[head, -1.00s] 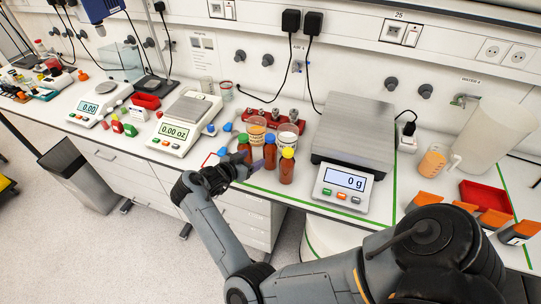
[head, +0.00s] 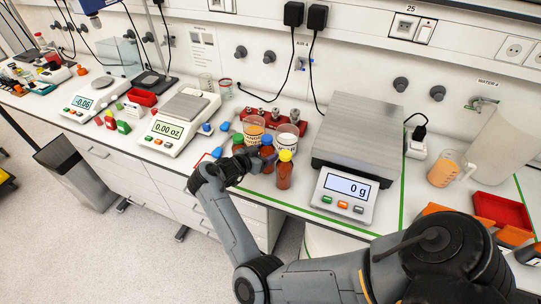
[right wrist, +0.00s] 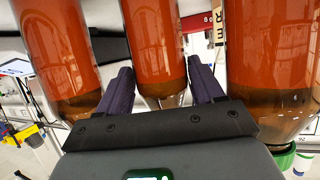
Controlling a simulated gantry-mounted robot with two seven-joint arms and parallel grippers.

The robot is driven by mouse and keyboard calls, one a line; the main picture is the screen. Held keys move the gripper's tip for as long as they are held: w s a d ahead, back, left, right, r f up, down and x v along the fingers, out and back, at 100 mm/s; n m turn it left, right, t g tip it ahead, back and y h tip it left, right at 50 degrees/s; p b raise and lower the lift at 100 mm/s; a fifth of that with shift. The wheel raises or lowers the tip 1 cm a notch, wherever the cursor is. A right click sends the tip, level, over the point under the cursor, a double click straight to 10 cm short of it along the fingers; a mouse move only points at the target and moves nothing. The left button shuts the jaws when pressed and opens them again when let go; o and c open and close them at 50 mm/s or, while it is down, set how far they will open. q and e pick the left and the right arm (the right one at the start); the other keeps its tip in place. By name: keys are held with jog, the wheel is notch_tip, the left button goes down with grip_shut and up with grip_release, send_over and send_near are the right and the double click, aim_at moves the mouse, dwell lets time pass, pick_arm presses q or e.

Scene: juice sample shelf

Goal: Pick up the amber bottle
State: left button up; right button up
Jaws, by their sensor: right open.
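Another bottle stands left (right wrist: 55,45) and another right (right wrist: 268,45), above a green cap (right wrist: 284,158). Contact cannot be told. My left gripper is not in view.
Two cups (head: 287,138) and a red rack (head: 262,117) stand behind the bottles. A large scale (head: 358,143) is to the right, a smaller scale (head: 178,125) to the left. The bench's front edge is close below the bottles.

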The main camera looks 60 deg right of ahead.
jog(key=shift+d, duration=0.2)
jog(key=shift+a, duration=0.2)
jog(key=shift+c, duration=1.1)
jog(key=c, duration=0.7)
jog(key=shift+r, duration=0.1)
